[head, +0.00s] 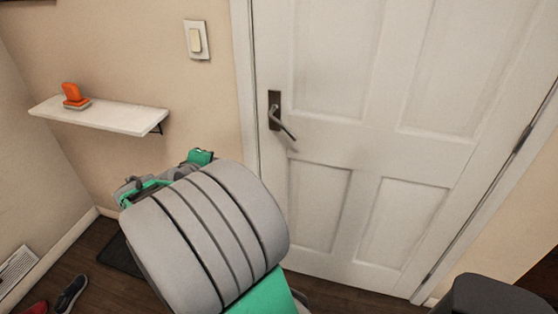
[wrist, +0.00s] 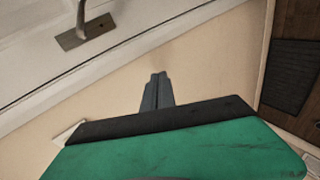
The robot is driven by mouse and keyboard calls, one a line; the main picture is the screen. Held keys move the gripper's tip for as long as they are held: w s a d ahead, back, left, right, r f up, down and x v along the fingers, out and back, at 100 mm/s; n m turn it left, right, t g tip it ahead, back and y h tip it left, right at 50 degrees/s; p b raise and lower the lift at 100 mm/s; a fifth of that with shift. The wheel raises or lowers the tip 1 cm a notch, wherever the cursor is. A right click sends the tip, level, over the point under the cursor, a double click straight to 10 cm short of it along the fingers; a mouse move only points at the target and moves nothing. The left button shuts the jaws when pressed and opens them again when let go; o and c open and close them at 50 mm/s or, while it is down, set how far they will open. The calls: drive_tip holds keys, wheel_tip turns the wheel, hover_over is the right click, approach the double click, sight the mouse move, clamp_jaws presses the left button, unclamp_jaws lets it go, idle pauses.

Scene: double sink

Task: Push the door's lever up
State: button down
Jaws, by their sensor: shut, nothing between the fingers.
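The white door (head: 330,125) is closed. Its dark metal lever (head: 284,124) sits near the door's left edge and slopes down to the right from its plate (head: 274,97). In the wrist view the lever (wrist: 82,14) and plate show at the upper left, partly cut off by the top edge. My gripper (wrist: 158,78) is shut and empty, in front of the beige wall beside the door frame, apart from the lever. In the head view my arm covers much of the lower left, and the fingertips cannot be made out there.
A white wall shelf (head: 100,115) with an orange object (head: 73,95) is left of the door. A light switch (head: 196,39) is above it. A dark mat (head: 122,256) and shoes (head: 70,294) lie on the floor. The space before the lever looks clear.

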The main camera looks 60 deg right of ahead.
drive_tip(key=s+d+f+n+g+h+b, duration=0.25)
drive_tip(key=s+d+f+h, duration=0.2)
drive_tip(key=d, duration=0.35)
drive_tip(key=s+d+r+n+h, duration=0.2)
drive_tip(key=s+d+r+n, duration=0.2)
drive_tip(key=d, duration=0.8)
drive_tip(key=shift+s+d+r+n+h+b, duration=0.2)
drive_tip(key=shift+s+n+h+b, duration=0.2)
drive_tip(key=shift+s, duration=0.65)
